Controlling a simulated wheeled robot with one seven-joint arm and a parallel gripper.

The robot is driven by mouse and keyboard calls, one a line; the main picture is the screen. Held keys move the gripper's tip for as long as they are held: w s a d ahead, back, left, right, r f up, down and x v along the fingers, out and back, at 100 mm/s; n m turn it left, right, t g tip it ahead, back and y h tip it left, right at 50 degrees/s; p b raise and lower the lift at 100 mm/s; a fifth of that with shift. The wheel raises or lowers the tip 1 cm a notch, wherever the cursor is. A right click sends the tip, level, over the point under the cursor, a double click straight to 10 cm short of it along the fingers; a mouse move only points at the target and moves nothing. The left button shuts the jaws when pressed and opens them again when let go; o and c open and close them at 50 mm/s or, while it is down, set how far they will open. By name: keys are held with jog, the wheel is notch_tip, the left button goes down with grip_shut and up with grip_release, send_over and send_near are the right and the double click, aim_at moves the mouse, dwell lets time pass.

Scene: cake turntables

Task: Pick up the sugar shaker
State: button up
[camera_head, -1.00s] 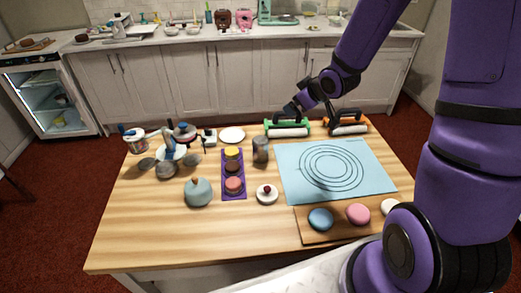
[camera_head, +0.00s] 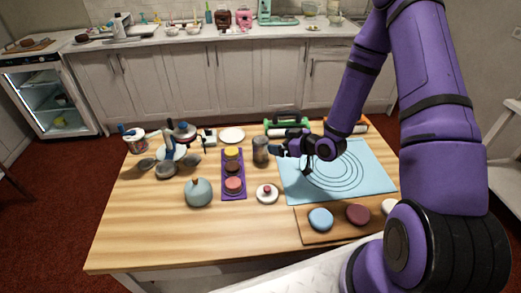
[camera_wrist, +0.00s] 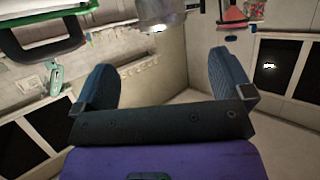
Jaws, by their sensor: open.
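The sugar shaker appears to be the grey metallic cylinder (camera_head: 260,151) standing upright on the wooden table, right of the purple tray. My gripper (camera_head: 280,149) is open just to its right, above the left edge of the blue mat. In the wrist view, my gripper (camera_wrist: 165,72) shows two spread dark fingers with nothing between them. A grey metallic cylinder (camera_wrist: 160,12), likely the same shaker, is cut off by the top edge there, beyond the fingertips. I cannot tell the exact gap.
A purple tray (camera_head: 228,192) with round cakes is left of the shaker. A small white dish (camera_head: 267,199) lies in front. The blue mat (camera_head: 376,182) is on the right. A green-handled thing (camera_head: 285,122) stands behind. A blue-grey domed pot (camera_head: 198,193) stands front left.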

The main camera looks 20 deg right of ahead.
aim_at(265, 142)
jog(key=x, duration=0.9)
jog(key=shift+s+f, duration=0.3)
jog(key=shift+f, duration=0.05)
jog(key=shift+w+a+f, duration=0.25)
jog(key=shift+w+a, duration=0.1)
jog(key=shift+w, duration=0.15)
jog(key=c, duration=1.1)
jog(key=shift+c, duration=0.2)
jog(key=shift+r, duration=0.15)
